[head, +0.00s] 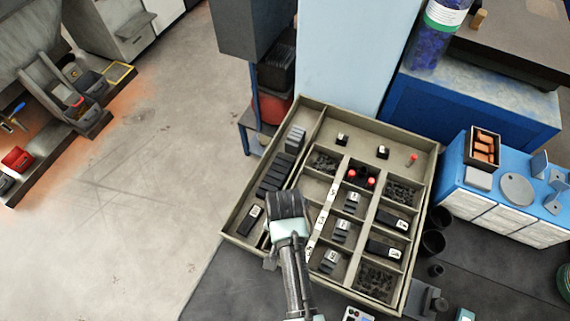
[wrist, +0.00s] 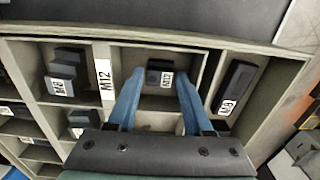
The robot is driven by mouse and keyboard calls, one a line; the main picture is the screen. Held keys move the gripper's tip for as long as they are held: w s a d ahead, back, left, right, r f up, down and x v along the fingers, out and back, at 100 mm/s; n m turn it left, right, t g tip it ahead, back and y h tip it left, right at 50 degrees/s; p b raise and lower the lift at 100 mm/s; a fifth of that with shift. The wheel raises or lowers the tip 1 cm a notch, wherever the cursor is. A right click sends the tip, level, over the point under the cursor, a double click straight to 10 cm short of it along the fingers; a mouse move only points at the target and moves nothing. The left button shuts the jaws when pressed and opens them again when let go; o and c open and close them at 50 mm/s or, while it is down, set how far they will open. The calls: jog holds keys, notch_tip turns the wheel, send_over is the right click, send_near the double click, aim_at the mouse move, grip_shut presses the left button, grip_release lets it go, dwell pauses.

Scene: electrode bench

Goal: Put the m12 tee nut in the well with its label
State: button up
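The m12 tee nut (wrist: 158,78) is a small dark block with a white M12 tag, low in a long compartment of the tray, near its end wall. My gripper (wrist: 161,84) is open over it, with one blue finger on each side. I cannot tell whether the fingers touch it. A white M12 label (wrist: 104,78) is on the divider just left of the nut in the wrist view. The well (wrist: 84,98) across that label holds a grey nut tagged M8 (wrist: 60,86). In the head view, my arm hides the m12 nut and most of my gripper.
The sorting tray (head: 428,215) has thin raised dividers. Other wells hold grey tagged nuts (head: 340,232), black tagged blocks (head: 384,249), small dark parts (head: 374,282) and red-topped pieces (head: 372,182). A black tagged bar (wrist: 233,86) lies across a wall, right of my gripper.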

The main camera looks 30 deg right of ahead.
notch_tip(320, 180, up, 12)
jog(key=shift+r+p, duration=0.2)
jog(key=shift+p, duration=0.25)
dwell(0.4)
jog(key=w+a+r+n+t+h, duration=0.15)
jog(key=w+r+t, duration=0.45)
jog(key=w+r, duration=0.6)
jog(key=w+a+r+n+t+h, duration=0.1)
jog(key=w+r+n+t, duration=0.4)
jog(key=r, duration=1)
jog(key=s+a+r+n+t+y, duration=0.1)
jog(key=a+r+t, duration=0.3)
jog(key=r, duration=0.8)
jog(key=a+r+n+t, duration=0.1)
jog(key=r+t, duration=0.5)
jog(key=r, duration=0.6)
jog(key=s+a+r+n+t, duration=0.1)
jog(key=s+r+t, duration=0.2)
jog(key=s+r, duration=0.2)
jog(key=s+a+r+n+t+y, duration=0.1)
jog(key=s+a+r+t, duration=0.1)
jog(key=s+r, duration=0.3)
notch_tip(320, 180, up, 4)
jog(key=shift+s+a+f+t, duration=0.25)
jog(key=shift+a+t, duration=0.05)
jog(key=shift+t, duration=0.4)
